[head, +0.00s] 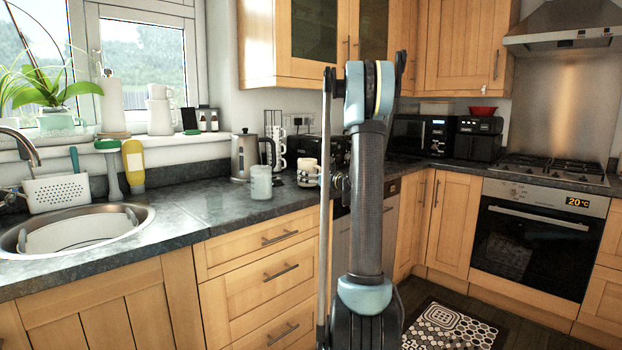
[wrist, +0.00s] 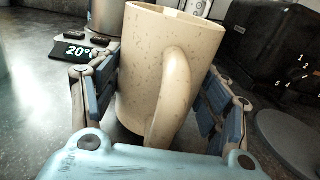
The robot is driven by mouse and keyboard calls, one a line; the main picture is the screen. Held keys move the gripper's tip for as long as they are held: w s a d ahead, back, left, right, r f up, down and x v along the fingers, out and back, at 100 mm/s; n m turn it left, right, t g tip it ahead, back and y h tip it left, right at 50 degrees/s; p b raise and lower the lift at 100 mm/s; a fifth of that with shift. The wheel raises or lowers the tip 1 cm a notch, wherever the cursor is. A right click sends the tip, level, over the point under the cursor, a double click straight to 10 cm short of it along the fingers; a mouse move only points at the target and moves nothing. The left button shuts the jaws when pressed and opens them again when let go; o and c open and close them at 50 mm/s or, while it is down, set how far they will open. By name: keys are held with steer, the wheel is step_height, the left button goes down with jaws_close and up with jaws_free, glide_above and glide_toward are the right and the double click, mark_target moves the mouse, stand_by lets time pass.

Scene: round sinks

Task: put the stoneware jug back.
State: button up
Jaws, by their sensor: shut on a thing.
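The stoneware jug (wrist: 138,70) is cream with brown speckles and has a thick handle facing the wrist camera. My gripper (wrist: 160,88) is shut on it, with a dark-padded finger on each side of its body. The jug looks upright; its base is partly hidden by my gripper, so I cannot tell if it touches the counter. In the head view, a small cream vessel that looks like this jug (head: 307,171) shows at the counter, just left of my arm. My gripper cannot be made out clearly there.
A metal kettle (head: 245,157) and a pale cup (head: 261,182) stand left of the jug on the dark counter (head: 205,212). A mug stack (head: 278,150) is behind. A black appliance (wrist: 255,50) is at right in the wrist view. The sink (head: 140,216) is far left.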

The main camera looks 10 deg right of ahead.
steer(key=shift+f, duration=0.6)
steer(key=o, duration=1.8)
steer(key=shift+c, duration=0.2)
